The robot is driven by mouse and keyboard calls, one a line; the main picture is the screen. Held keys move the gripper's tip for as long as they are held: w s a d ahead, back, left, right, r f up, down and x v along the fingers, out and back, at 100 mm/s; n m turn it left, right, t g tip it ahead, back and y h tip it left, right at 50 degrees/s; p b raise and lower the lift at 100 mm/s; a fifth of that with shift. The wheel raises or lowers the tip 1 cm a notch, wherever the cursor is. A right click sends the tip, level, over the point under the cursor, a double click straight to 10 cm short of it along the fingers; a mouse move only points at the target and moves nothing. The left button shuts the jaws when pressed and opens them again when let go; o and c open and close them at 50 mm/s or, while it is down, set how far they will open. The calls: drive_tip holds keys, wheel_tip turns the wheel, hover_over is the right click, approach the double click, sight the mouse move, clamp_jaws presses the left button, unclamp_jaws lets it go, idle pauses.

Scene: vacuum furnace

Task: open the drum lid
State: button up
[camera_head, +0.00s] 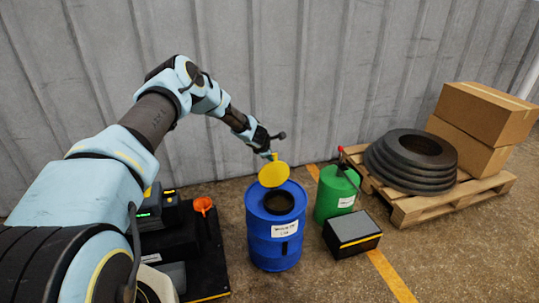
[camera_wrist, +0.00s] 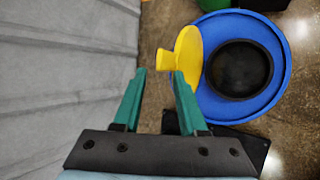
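The blue drum (camera_head: 272,240) stands on the floor at the middle of the head view, with a dark round opening (camera_head: 279,203) in its top. Its yellow lid (camera_head: 273,175) stands raised at the rear edge of the opening, so the opening is uncovered. In the wrist view the lid (camera_wrist: 187,52) shows nearly edge-on beside the black opening (camera_wrist: 239,69), with a yellow tab (camera_wrist: 166,60) towards my gripper. My gripper (camera_wrist: 159,72) is open, its green fingers apart. The tab is just beyond the fingertips, and nothing is clearly held.
A green can (camera_head: 335,195) and a dark box (camera_head: 352,233) stand right of the drum. A pallet (camera_head: 420,208) carries black rings (camera_head: 410,160) and cardboard boxes (camera_head: 485,112). The corrugated wall (camera_head: 340,70) is close behind.

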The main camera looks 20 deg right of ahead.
drive_tip(key=b+v, duration=0.2)
drive_tip(key=v, duration=0.9)
idle(0.5)
drive_tip(key=s+a+r+m+g+y+p, duration=0.1)
drive_tip(key=s+a+r+m, duration=0.25)
drive_tip(key=a+r, duration=0.2)
drive_tip(key=s+a+r+m+p, duration=0.1)
drive_tip(key=s+a+r+m, duration=0.25)
drive_tip(key=a, duration=0.35)
drive_tip(key=s+a+r+m+g+y+p, duration=0.1)
drive_tip(key=s+a+r+m+p, duration=0.1)
drive_tip(key=a+r+m, duration=0.4)
drive_tip(key=s+a+r+m+g+y+p, duration=0.1)
drive_tip(key=s+a+r, duration=0.2)
drive_tip(key=s+a, duration=0.6)
drive_tip(key=s+a+r+m+g+y+p, duration=0.1)
drive_tip(key=s+a+r+m+y, duration=0.1)
drive_tip(key=s+a, duration=0.7)
drive_tip(key=a+r, duration=0.1)
drive_tip(key=a, duration=0.2)
drive_tip(key=shift+s+r+g, duration=0.35)
drive_tip(key=shift+r+g, duration=0.05)
